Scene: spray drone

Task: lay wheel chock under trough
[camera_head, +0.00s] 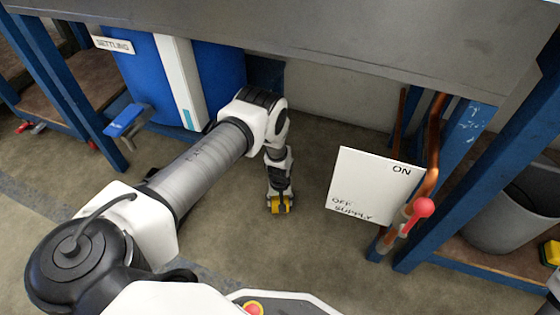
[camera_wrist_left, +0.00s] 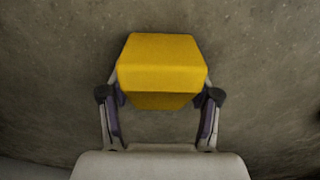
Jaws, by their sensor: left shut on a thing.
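The wheel chock is a yellow wedge-like block. In the left wrist view the chock (camera_wrist_left: 160,62) sits between the two fingers of my left gripper (camera_wrist_left: 160,98), which is shut on it. In the head view the chock (camera_head: 276,206) shows small at the tip of my left gripper (camera_head: 279,200), which points down at the concrete floor. I cannot tell whether the chock touches the floor. The grey trough (camera_head: 330,40) spans the top of the head view, above and beyond the gripper. My right gripper is not in view.
A blue tank (camera_head: 140,75) labelled SETTLING stands behind my left arm. A white supply sign (camera_head: 370,185), a copper pipe (camera_head: 433,150) and a red-knobbed lever (camera_head: 421,209) are to the right. Blue frame legs flank both sides. A grey bin (camera_head: 515,210) stands at right. Floor around the chock is clear.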

